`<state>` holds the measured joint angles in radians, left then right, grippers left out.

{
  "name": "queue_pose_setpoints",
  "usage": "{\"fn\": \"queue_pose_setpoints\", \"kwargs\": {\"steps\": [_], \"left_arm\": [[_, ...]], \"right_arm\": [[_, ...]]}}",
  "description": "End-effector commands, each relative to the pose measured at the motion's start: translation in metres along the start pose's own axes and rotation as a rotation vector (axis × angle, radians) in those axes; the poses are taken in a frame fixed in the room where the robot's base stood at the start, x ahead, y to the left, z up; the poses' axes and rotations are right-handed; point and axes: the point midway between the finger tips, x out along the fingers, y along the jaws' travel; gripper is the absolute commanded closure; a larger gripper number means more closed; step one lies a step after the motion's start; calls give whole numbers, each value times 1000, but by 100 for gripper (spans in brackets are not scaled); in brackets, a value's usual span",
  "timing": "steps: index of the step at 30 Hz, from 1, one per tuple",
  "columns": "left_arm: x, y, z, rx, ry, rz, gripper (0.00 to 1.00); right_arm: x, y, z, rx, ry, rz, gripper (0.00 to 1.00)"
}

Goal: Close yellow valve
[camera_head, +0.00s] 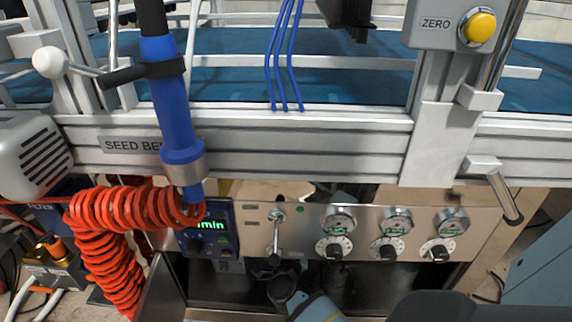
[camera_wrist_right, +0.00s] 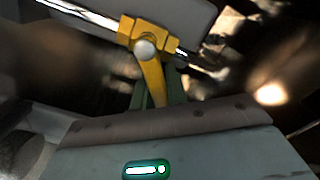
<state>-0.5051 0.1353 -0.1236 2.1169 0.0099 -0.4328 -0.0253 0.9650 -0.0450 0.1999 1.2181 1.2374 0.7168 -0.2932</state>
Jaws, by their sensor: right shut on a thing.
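In the right wrist view, a yellow valve (camera_wrist_right: 147,45) sits on a bright metal pipe that runs across the top. It has a pale round centre and a yellow lever (camera_wrist_right: 152,75) pointing down toward my gripper. My right gripper (camera_wrist_right: 157,92) has its dark green fingers at the lower part of this lever and is shut on it. The lever's lower end is hidden between the fingers. I cannot make out the yellow valve in the head view, where part of my right arm shows at the bottom middle under the panel. My left gripper is not in view.
A steel panel (camera_head: 300,225) carries several gauges and knobs, a metal lever (camera_head: 277,232) and a green-lit display (camera_head: 208,228). A coiled red hose (camera_head: 110,250) and a blue tool (camera_head: 170,100) hang at left. A yellow button (camera_head: 480,27) is at upper right.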

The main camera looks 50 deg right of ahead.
Motion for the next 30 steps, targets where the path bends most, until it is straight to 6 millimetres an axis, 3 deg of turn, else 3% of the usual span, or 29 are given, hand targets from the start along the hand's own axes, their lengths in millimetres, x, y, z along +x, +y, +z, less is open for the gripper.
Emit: {"fn": "queue_pose_setpoints", "kwargs": {"steps": [15, 30], "left_arm": [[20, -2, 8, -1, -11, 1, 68], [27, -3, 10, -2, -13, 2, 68]], "right_arm": [[-1, 22, 6, 450, 0, 2, 100], [0, 28, 10, 639, 0, 1, 100]]}}
